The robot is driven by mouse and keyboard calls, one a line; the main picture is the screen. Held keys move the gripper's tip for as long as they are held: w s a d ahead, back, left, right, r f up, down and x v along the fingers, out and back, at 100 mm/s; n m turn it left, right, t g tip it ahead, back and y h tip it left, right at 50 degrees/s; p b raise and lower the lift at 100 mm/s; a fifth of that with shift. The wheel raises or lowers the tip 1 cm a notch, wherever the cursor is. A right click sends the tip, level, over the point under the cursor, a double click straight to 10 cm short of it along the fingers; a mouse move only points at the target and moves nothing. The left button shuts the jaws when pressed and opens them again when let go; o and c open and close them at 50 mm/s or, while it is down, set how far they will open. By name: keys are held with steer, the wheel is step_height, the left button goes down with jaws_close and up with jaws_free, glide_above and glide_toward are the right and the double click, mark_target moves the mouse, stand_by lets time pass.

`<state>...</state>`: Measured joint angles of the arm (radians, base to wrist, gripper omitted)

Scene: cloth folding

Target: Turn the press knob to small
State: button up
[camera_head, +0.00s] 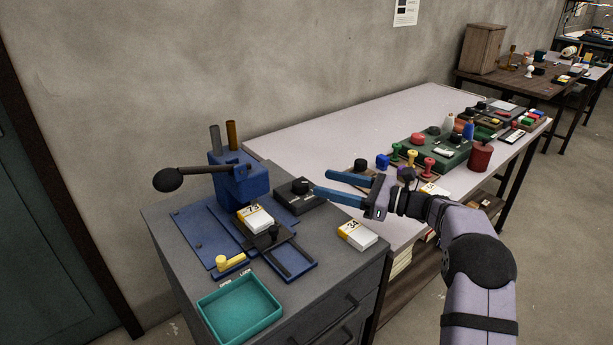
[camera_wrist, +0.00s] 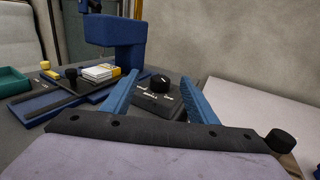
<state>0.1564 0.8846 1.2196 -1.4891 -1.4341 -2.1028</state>
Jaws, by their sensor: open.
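The press knob (camera_head: 299,184) is a black round knob on a dark box (camera_head: 292,201), right of the blue press (camera_head: 240,185) on the grey cabinet top. In the wrist view the knob (camera_wrist: 160,81) sits ahead between my two blue fingers, with white lettering on the box below it. The lettering is too small to read surely, and a small white mark shows on the knob. My gripper (camera_head: 322,183) is open and empty, just right of the box in the head view. The fingers appear apart from the knob.
The press has a long black-ended lever (camera_head: 168,180). White-and-yellow boxes (camera_head: 357,235) and a teal tray (camera_head: 240,309) lie on the cabinet, with a yellow latch handle (camera_head: 229,262) nearby. A white table (camera_head: 350,125) with colored knobs and pegs extends right.

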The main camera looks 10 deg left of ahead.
steer(key=a+r+g+p, duration=0.1)
steer(key=a+r+p, duration=0.2)
steer(key=r+p, duration=0.7)
steer(key=h+p, duration=0.4)
steer(key=p, duration=0.1)
glide_toward(301, 182)
steer(key=a, duration=0.3)
steer(key=shift+w+f+g, duration=0.1)
steer(key=shift+g, duration=0.2)
steer(key=shift+w+d+f+h, duration=0.15)
steer(key=shift+w+f+h, duration=0.15)
steer(key=shift+p+x, duration=1.1)
steer(key=shift+x, duration=2.6)
steer(key=shift+r, duration=0.15)
steer(key=c, duration=1.1)
